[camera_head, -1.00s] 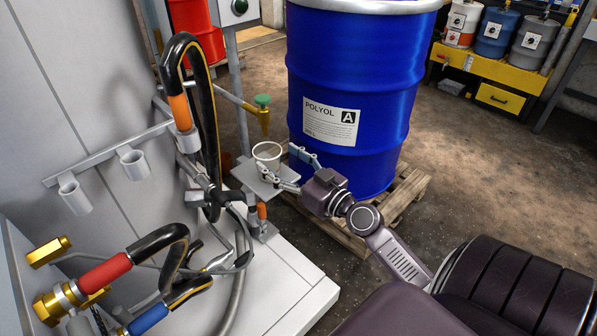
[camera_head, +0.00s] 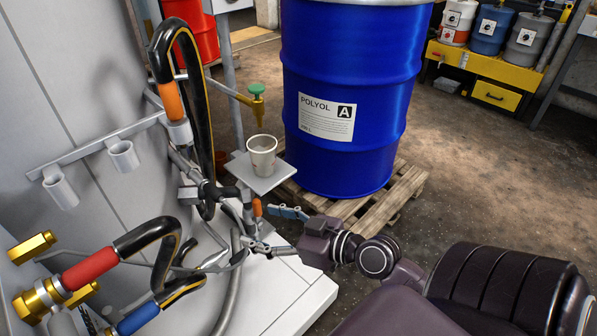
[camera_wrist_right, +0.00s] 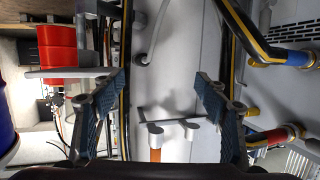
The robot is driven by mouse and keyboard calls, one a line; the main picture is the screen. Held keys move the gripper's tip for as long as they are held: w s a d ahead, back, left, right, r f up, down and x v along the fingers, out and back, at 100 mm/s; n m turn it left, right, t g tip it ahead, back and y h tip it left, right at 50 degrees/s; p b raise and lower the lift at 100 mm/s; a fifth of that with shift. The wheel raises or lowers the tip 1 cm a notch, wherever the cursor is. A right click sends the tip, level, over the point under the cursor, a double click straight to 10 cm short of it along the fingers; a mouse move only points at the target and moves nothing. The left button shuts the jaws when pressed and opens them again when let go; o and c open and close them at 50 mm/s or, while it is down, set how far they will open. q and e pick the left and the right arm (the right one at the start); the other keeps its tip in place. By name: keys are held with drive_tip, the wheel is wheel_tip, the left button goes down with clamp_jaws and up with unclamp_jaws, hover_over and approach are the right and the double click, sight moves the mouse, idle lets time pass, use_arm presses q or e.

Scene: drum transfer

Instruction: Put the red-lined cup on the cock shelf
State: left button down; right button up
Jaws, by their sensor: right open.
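A red lining is too small to make out. My right gripper (camera_head: 273,229) is open and empty, below the shelf and slightly to its right, apart from the cup. In the right wrist view, its two fingers (camera_wrist_right: 159,84) are spread wide with nothing between them. The cup cannot be made out there. My left gripper is not in view.
A blue drum (camera_head: 345,90) on a wooden pallet (camera_head: 405,190) stands behind the shelf. Black hoses (camera_head: 160,50) and a holder rail (camera_head: 95,148) are at the left, close to the gripper. A white plinth (camera_head: 300,290) lies below. Open floor (camera_head: 500,170) is at the right.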

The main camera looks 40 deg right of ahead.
drive_tip(key=s+a+f+g+h, duration=0.1)
drive_tip(key=s+a+f+g, duration=0.6)
drive_tip(key=s+a+f, duration=0.4)
drive_tip(key=s+d+f+m+g+h, duration=0.1)
drive_tip(key=s+d+f+g+h, duration=0.2)
drive_tip(key=s, duration=0.4)
drive_tip(key=shift+s+d+f+m+h, duration=0.25)
drive_tip(key=shift+d+m+h, duration=0.2)
drive_tip(key=shift+d, duration=0.5)
